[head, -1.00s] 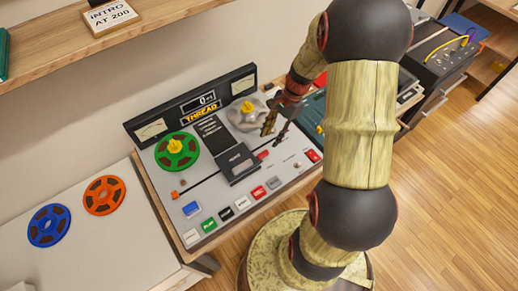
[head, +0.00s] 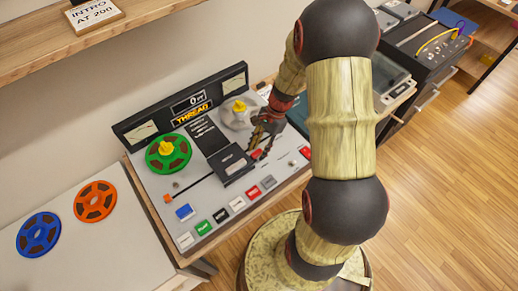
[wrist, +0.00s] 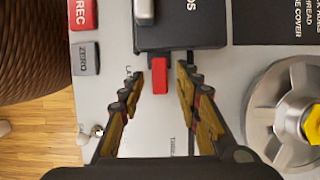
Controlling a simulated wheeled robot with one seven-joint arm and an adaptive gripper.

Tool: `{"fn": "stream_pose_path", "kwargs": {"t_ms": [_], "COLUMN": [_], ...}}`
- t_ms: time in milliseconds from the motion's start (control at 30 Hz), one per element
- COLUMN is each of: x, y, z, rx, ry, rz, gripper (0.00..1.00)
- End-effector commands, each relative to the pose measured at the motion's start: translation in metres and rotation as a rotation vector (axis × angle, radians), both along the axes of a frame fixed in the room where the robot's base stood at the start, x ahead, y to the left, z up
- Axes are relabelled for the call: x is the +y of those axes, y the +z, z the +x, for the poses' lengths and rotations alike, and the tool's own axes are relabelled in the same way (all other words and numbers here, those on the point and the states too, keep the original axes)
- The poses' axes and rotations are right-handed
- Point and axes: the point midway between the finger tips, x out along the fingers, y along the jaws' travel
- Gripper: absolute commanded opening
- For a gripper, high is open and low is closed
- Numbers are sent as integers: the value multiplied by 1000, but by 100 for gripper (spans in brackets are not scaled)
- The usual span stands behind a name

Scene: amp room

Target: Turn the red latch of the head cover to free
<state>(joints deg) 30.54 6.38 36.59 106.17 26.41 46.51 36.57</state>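The head cover (head: 231,168) is a black block in the middle of the tape deck; it also shows at the top of the wrist view (wrist: 190,34). Its red latch (wrist: 160,76) sticks out from the cover's side, between my fingertips in the wrist view. In the head view the latch (head: 256,154) is a small red patch beside my fingers. My gripper (wrist: 160,92) is open, with one finger on each side of the latch and visible gaps to it. In the head view my gripper (head: 263,143) points down at the deck. Contact cannot be told.
A green reel (head: 154,163) sits on the left spindle and a silver hub (wrist: 275,110) with a yellow knob on the other. Coloured buttons (head: 204,228) line the deck's front. Blue (head: 38,234) and orange (head: 95,201) reels lie on the left table.

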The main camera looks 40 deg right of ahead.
Motion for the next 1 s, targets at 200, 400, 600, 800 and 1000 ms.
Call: {"fn": "stream_pose_path", "kwargs": {"t_ms": [200,400,600,800,1000], "x": [0,0,0,0,0], "y": [0,0,0,0,1], "z": [0,0,0,0,0], "rx": [0,0,0,0,1], "ry": [0,0,0,0,13], "rz": [0,0,0,0,1], "gripper": [24,12,1,0,0]}}
